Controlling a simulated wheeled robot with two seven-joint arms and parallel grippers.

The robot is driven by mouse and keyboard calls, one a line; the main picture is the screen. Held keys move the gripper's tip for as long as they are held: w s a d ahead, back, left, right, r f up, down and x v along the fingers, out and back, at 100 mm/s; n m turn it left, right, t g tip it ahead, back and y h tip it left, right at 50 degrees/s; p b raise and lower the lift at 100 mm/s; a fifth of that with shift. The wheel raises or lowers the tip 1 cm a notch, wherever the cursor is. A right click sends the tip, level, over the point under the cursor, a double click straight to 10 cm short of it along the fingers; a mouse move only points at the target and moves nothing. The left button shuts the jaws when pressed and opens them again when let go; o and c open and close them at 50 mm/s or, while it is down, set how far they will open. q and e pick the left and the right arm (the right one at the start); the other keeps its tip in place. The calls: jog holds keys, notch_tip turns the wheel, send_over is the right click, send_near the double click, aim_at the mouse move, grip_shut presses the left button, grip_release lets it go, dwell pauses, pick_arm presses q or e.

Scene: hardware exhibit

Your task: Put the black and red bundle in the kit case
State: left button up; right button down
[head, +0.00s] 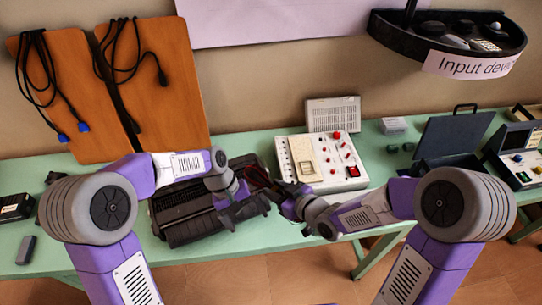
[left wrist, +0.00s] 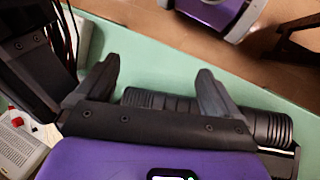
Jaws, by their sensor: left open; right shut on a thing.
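The black and red bundle (head: 257,178) is held in my right gripper (head: 276,190), which is shut on it above the table near the middle. In the left wrist view, dark cords with some red (left wrist: 70,28) show at the upper left, beside a dark gripper part. My left gripper (head: 236,212) is open and empty, just left of and below the bundle, over a bulky black machine. Its two fingers (left wrist: 155,82) are spread in the left wrist view. An open dark case with a raised lid and handle, apparently the kit case (head: 455,137), stands at the right.
The black machine (head: 172,212) has a ribbed cylinder (left wrist: 268,127) near my left fingers. A white control box (head: 320,180) with red knobs stands behind my right gripper. Small dark blocks (head: 408,147) lie left of the case. An instrument box (head: 520,160) stands right of it.

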pick_arm(q)
notch_tip(320, 180, up, 9)
jog(key=d, duration=0.2)
notch_tip(320, 180, up, 6)
jog(key=n+t+y, duration=0.3)
jog(key=n+y, duration=0.1)
jog(key=n, duration=0.1)
send_over(271, 184)
notch_tip(271, 184, down, 12)
jog(key=shift+r, duration=0.1)
